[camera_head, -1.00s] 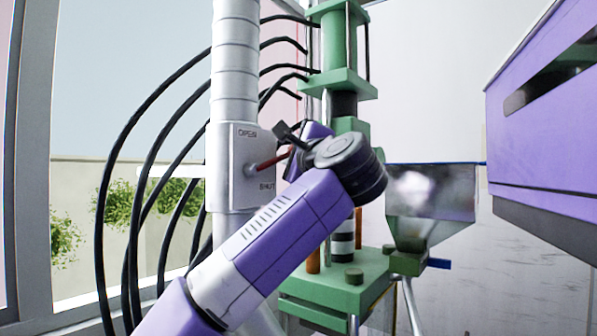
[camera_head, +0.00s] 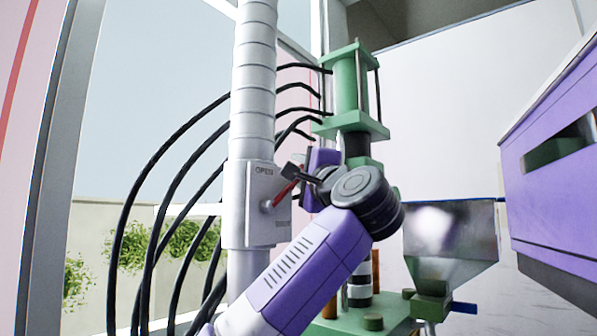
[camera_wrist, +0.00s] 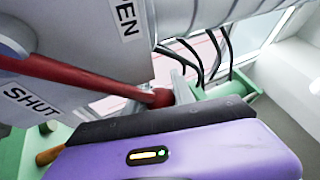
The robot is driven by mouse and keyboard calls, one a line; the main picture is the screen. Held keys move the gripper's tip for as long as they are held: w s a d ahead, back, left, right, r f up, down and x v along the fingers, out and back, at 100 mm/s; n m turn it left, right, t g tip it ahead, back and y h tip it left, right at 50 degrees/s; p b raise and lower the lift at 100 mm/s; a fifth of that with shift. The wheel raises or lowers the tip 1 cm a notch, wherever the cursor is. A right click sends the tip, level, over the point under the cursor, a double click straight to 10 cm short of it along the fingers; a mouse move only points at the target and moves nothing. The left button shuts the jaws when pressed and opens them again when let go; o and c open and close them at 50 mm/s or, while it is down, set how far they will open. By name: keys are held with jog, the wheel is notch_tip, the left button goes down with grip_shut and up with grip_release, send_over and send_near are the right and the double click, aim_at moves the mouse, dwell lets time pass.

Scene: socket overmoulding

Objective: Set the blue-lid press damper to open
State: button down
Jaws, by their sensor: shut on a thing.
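The damper is a grey box (camera_head: 258,228) on a white ribbed duct (camera_head: 254,75), with OPEN at its top and a lower label partly hidden. Its red lever (camera_head: 283,194) slants up and right from the pivot, nearer OPEN than level. My gripper (camera_head: 298,176) is shut on the lever's outer end. In the wrist view the red lever (camera_wrist: 85,77) runs from the pivot at left to a round red end beside my gripper (camera_wrist: 172,96). The OPEN label (camera_wrist: 127,15) and SHUT label (camera_wrist: 32,102) both show there. The grip itself is partly hidden.
Several black hoses (camera_head: 165,190) curve behind the duct at left. A purple cabinet (camera_head: 555,200) fills the right side.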

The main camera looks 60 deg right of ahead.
aim_at(291, 186)
jog(key=c, duration=1.1)
grip_release()
jog(key=shift+o, duration=0.2)
jog(key=b+v, duration=0.2)
jog(key=v, duration=0.5)
jog(key=shift+s+a, duration=0.25)
jog(key=shift+a, duration=0.05)
jog(key=shift+f, duration=0.1)
